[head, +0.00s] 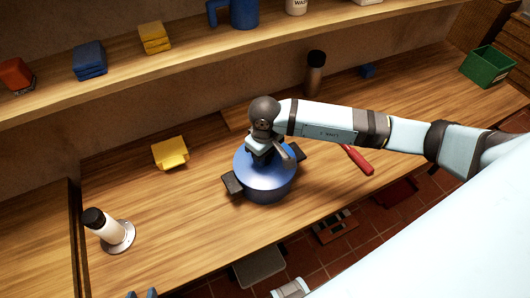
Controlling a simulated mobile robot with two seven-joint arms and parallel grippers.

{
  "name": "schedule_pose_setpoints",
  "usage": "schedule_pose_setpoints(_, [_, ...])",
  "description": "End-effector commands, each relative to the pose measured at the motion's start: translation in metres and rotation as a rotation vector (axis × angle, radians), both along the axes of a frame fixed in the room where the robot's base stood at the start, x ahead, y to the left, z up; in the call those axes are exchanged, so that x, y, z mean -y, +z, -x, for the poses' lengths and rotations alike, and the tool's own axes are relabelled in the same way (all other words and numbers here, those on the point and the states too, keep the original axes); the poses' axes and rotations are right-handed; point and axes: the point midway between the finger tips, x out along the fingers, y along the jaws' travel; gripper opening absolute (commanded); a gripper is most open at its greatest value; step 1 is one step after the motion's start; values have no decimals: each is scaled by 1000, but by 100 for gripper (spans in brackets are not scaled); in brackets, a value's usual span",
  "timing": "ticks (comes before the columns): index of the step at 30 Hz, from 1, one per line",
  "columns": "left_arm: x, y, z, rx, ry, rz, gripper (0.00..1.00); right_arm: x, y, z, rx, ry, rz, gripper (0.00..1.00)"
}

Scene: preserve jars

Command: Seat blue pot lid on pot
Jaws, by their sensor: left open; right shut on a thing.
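The blue lid (268,172) is over the pot's top. It looks level and at the rim, but I cannot tell whether it is fully down. My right gripper (265,152) comes down from above and is shut on the lid at its middle. The wrist hides the knob and the lid's far side.
A white dispenser with a black top (103,228) stands at the left. A yellow object (170,153) lies behind left. A red-handled tool (357,159) lies to the right, beside my arm. A brown bottle (314,72) and green bin (487,66) stand further back.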

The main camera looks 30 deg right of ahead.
Motion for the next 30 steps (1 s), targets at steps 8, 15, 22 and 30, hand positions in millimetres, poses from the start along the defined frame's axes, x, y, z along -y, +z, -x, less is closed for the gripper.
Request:
schedule_pose_setpoints(8, [0,-1,0,-2,0,-1,43,0,-1,0,0,0,0,22])
schedule_pose_setpoints(15, [0,-1,1,-3,0,-1,43,0,-5,0,0,0,0,60])
schedule_pose_setpoints(22, [0,-1,0,-3,0,-1,43,0,-5,0,0,0,0,69])
schedule_pose_setpoints(30, [0,9,0,-3,0,-1,43,0,16,-1,3,0,0,69])
